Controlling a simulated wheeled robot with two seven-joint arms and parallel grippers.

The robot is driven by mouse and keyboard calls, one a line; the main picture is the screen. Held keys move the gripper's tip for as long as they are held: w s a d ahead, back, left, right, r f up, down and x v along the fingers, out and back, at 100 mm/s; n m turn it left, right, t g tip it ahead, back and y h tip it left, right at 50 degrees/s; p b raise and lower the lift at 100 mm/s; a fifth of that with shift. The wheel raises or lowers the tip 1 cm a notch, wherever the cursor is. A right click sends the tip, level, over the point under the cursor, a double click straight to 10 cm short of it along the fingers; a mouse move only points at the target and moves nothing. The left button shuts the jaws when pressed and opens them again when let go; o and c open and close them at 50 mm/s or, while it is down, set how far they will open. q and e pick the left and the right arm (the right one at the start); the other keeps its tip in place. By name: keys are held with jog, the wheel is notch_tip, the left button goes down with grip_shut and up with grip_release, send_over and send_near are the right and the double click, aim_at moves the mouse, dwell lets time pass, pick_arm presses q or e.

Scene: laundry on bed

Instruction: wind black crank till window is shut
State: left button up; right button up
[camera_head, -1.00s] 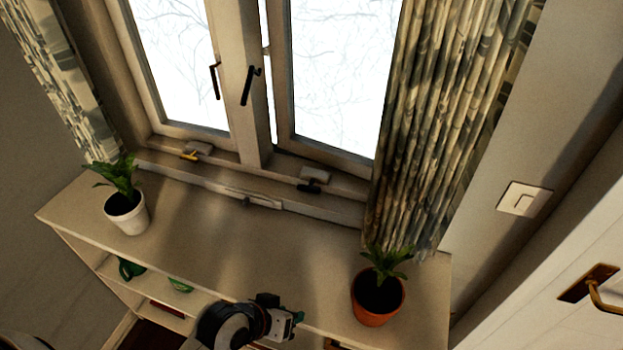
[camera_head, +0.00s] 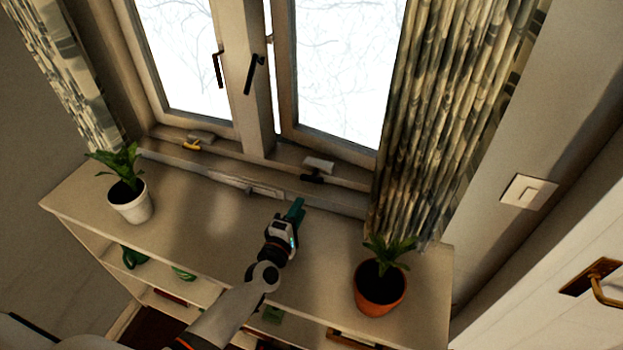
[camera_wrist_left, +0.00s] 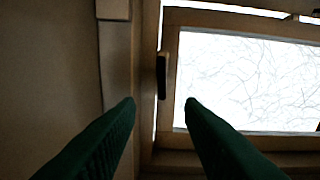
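The black crank (camera_head: 312,179) sits on the sill at the foot of the right window, by a pale housing (camera_head: 319,164). The right window (camera_head: 335,145) stands ajar, with a bright gap along its left edge. My left gripper (camera_head: 297,208) is over the shelf top, in front of and a little below the black crank, not touching it. In the left wrist view its green fingers (camera_wrist_left: 160,104) are apart with nothing between them. A dark upright piece (camera_wrist_left: 162,76) shows beyond the fingertips; I cannot tell whether it is the crank or a window handle. My right gripper is not in view.
A yellow crank (camera_head: 191,146) is at the left window. Black handles (camera_head: 254,74) are on the window frames. A white-potted plant (camera_head: 130,203) stands left and a terracotta-potted plant (camera_head: 381,288) right on the shelf (camera_head: 200,215). A curtain (camera_head: 435,120) hangs close right of the crank.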

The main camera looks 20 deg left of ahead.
aim_at(311, 181)
pick_arm(q)
jog(key=shift+w+a+n+y, duration=0.25)
jog(key=shift+a+n+y, duration=0.05)
jog(key=shift+w, duration=0.35)
jog(key=w+b, duration=0.1)
jog(key=w, duration=1)
jog(key=shift+d, duration=0.2)
jog(key=shift+c, duration=0.5)
grip_shut()
